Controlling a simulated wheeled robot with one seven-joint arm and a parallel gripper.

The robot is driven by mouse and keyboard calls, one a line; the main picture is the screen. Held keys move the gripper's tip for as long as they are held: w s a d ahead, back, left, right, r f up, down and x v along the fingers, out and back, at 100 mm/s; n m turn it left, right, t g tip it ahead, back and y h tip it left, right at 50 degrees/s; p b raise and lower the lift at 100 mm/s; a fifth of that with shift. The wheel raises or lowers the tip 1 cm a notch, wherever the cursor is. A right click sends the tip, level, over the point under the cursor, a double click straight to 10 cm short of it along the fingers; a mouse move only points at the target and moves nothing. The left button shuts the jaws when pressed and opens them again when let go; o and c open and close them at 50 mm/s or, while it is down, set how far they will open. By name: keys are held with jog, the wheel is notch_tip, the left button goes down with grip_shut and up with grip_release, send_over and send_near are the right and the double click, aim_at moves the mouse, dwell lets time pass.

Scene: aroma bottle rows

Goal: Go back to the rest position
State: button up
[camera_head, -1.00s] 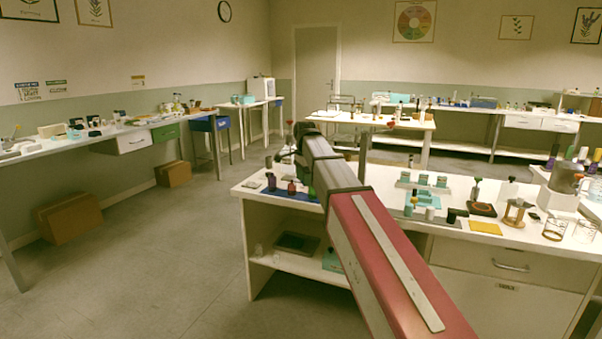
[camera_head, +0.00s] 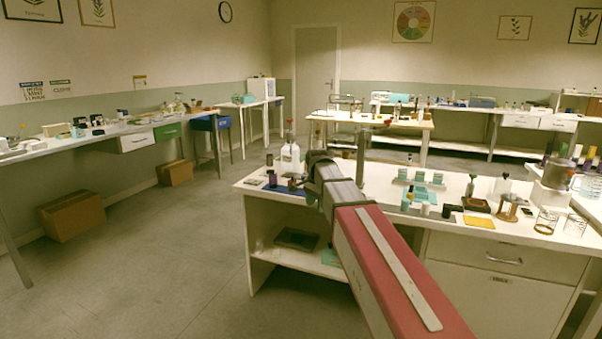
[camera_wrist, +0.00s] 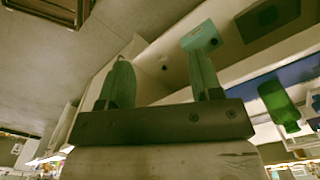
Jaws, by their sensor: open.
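My gripper (camera_wrist: 161,52) shows in the wrist view with its two green fingers spread apart and nothing between them. In the head view my arm reaches out over the left part of the white counter (camera_head: 395,222), and its end hides the fingers. A clear bottle (camera_head: 290,157) with a red top stands at the back left of the counter, just left of my arm's end. A blue mat (camera_head: 290,192) with small dark bottles lies in front of it. A green bottle (camera_wrist: 279,105) shows right of my fingers in the wrist view, apart from them.
A thin grey post (camera_head: 361,155) rises from the counter right of my arm's end. Cardboard boxes (camera_head: 73,215) lie under the left wall bench. The floor left of the counter is clear.

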jog(key=s+d+f+n, duration=0.5)
jog(key=s+f, duration=0.5)
jog(key=f, duration=0.2)
jog(key=s+d+f+n, duration=0.5)
jog(key=s+d+f, duration=0.3)
jog(key=s+f, duration=0.3)
jog(key=shift+d+f+n, duration=0.15)
jog(key=shift+f+n, duration=0.15)
jog(key=shift+f, duration=0.6)
